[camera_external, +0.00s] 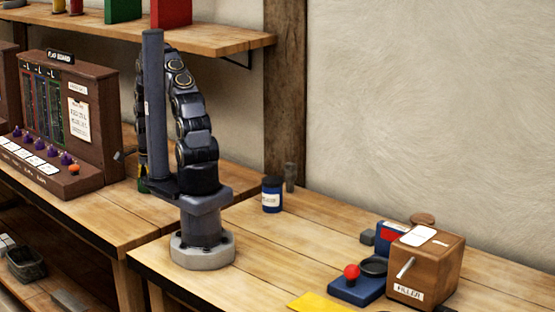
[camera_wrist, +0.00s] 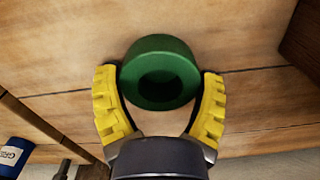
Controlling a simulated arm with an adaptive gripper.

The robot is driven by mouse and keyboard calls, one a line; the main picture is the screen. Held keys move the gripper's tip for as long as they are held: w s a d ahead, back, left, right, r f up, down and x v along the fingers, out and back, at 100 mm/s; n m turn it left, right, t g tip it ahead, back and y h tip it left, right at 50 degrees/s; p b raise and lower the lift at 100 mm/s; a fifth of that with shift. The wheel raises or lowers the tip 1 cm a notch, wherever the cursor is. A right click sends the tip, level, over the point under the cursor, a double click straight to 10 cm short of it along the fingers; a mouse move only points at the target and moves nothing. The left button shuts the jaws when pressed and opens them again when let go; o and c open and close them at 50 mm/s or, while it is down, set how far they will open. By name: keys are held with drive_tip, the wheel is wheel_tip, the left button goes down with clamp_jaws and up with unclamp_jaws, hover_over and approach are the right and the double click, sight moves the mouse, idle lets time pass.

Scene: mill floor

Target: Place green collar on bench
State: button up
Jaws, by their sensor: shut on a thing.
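The green collar (camera_wrist: 158,73) is a thick ring with a dark hollow centre. My gripper (camera_wrist: 160,90) has its two yellow fingers shut on it, one on each side. Bench planks (camera_wrist: 245,100) show behind the collar in the wrist view; I cannot tell how far the collar is from them. In the external view my arm stands on the wooden bench (camera_external: 290,235). There my gripper is mostly hidden behind the arm, with only a small yellow and green patch showing low at its left.
A blue can (camera_external: 272,195) stands right of my arm; it also shows in the wrist view (camera_wrist: 12,157). A wooden crank box (camera_external: 427,265) and a blue base with a red knob (camera_external: 352,272) are at the right. A brown panel cabinet (camera_external: 70,125) stands left.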

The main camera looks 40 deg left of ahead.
drive_tip(key=o, duration=1.1)
drive_tip(key=shift+f, duration=0.15)
drive_tip(key=shift+c, duration=0.2)
wheel_tip(320, 180, up, 12)
